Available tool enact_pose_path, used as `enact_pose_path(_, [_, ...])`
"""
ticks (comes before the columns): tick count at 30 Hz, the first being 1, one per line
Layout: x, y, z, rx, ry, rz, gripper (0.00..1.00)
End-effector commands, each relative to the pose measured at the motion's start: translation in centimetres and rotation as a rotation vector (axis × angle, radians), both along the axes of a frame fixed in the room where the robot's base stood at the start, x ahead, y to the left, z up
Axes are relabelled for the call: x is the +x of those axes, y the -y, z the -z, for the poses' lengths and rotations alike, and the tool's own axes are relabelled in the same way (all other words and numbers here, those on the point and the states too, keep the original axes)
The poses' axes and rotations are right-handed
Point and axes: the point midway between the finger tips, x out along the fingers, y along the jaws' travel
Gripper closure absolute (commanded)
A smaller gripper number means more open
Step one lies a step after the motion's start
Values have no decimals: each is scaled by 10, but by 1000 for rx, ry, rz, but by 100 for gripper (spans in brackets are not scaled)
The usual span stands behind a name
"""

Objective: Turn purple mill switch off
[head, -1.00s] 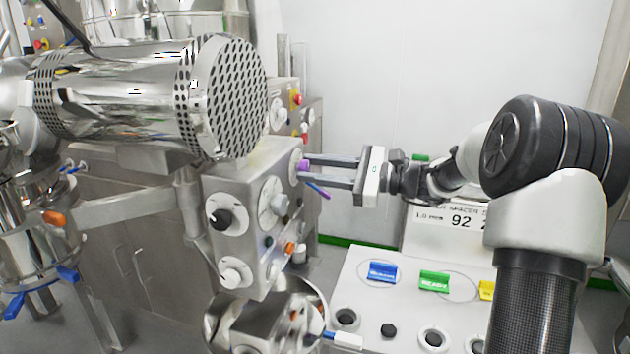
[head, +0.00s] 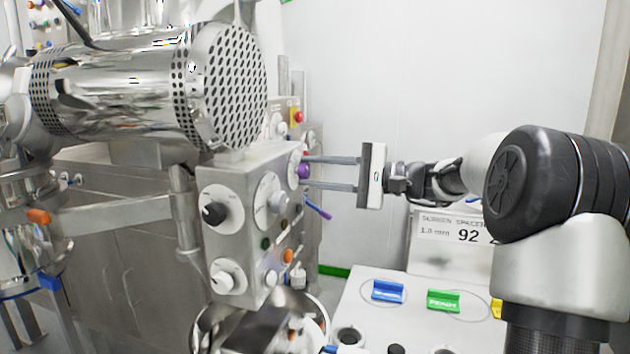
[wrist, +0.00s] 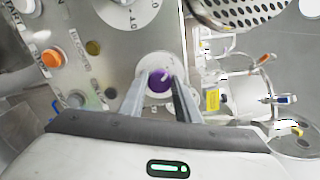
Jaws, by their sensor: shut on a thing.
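The purple mill switch (head: 303,171) is a round knob on a pale dial plate on the right-hand face of the steel control box (head: 240,243). In the wrist view the purple knob (wrist: 160,80) sits between my two fingertips, with a white pointer mark on its top slanting to the upper right. My gripper (head: 306,173) reaches in level from the right and is shut on the knob, one finger on each side. In the wrist view my gripper (wrist: 161,84) hides part of the dial's lower edge, and any dial lettering is too small to read.
A black knob (head: 214,213) and white knobs are on the same box. A perforated steel drum (head: 235,85) hangs above. A white table with blue (head: 388,291) and green (head: 443,301) tags stands at front right.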

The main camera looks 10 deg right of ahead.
Motion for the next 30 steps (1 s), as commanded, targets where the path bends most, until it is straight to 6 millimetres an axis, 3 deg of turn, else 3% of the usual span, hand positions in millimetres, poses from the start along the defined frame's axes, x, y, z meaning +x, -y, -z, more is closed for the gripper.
enact_pose_path(17, [0,1,1,-17,25,0,93])
enact_pose_path(18, [0,1,1,-17,25,0,66])
enact_pose_path(21, [0,1,1,-17,25,0,52])
enact_pose_path(30, [0,1,0,-16,24,1,52])
